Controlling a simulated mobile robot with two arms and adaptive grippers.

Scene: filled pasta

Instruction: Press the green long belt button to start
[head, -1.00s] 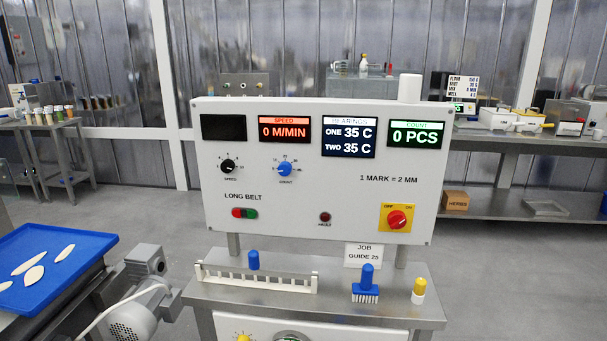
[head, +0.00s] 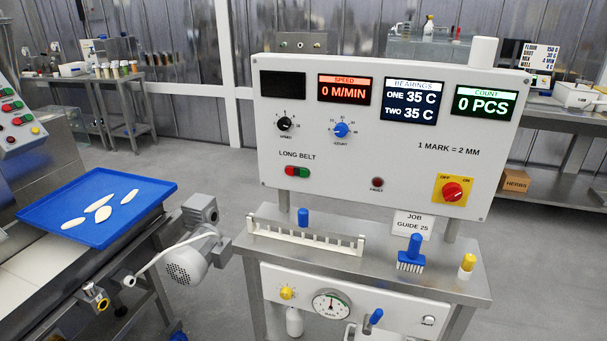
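The green long belt button (head: 304,172) is the right half of a red and green pair under the words LONG BELT. It sits at the lower left of the white control panel (head: 400,160). The red button (head: 291,171) is right beside it. The speed display (head: 344,89) reads 0 M/MIN and the count display (head: 485,101) reads 0 PCS. Neither of my grippers shows in the head view.
A steel stand (head: 380,270) below the panel holds a white toothed rail (head: 305,236), a blue brush (head: 412,254) and a yellow-capped bottle (head: 467,265). A motor (head: 187,263) and a blue tray (head: 150,190) with pasta pieces are at left.

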